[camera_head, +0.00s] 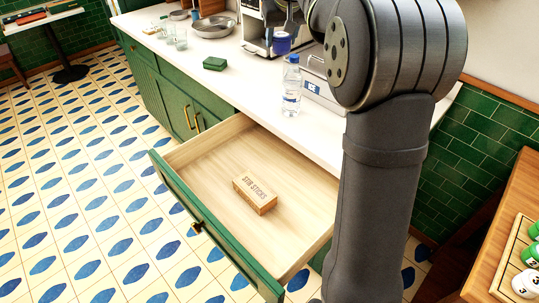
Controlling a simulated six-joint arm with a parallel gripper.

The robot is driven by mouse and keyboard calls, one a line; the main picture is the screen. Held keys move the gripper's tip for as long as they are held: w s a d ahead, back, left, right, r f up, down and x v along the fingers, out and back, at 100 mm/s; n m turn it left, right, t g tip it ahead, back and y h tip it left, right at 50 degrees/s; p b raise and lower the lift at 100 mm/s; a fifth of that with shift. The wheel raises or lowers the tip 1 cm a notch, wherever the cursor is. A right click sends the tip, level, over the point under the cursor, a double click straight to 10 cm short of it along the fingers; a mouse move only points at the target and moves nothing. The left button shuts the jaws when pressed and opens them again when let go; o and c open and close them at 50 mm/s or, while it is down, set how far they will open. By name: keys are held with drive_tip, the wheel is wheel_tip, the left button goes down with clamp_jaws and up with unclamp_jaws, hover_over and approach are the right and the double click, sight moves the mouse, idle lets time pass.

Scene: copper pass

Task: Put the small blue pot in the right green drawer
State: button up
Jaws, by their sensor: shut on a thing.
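The small blue pot (282,43) shows near the top centre, in front of the coffee machine and above the counter's far part. My gripper (292,25) is mostly hidden behind my own arm; its dark end meets the top of the pot, and it is shut on the pot. The right green drawer (215,218) is pulled far open, with a pale wood inside and a brass handle. A small brown box labelled "STIR STICKS" (256,193) lies in the drawer, and the floor around it is bare.
A water bottle (291,88) stands on the white counter (230,92) behind the drawer, beside a grey box (322,93). A green box (215,63), several glasses (180,40) and a metal pan (212,28) stand further left.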

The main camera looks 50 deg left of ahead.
drive_tip(key=s+a+n+g, duration=0.1)
drive_tip(key=s+a+n, duration=0.35)
drive_tip(key=s, duration=1.25)
drive_tip(key=m, duration=0.1)
hover_over(203, 170)
drive_tip(key=d, duration=0.2)
drive_tip(key=shift+y, duration=0.3)
drive_tip(key=f, duration=3.9)
drive_tip(key=shift+s+a+f, duration=0.1)
drive_tip(key=shift+s+f, duration=0.1)
drive_tip(key=shift+f, duration=2.05)
drive_tip(key=o, duration=1.1)
drive_tip(key=shift+f, duration=0.15)
drive_tip(key=shift+c, duration=0.2)
drive_tip(key=w+v, duration=0.1)
drive_tip(key=v, duration=1.1)
drive_tip(key=shift+s+r, duration=0.25)
drive_tip(key=shift+s, duration=0.1)
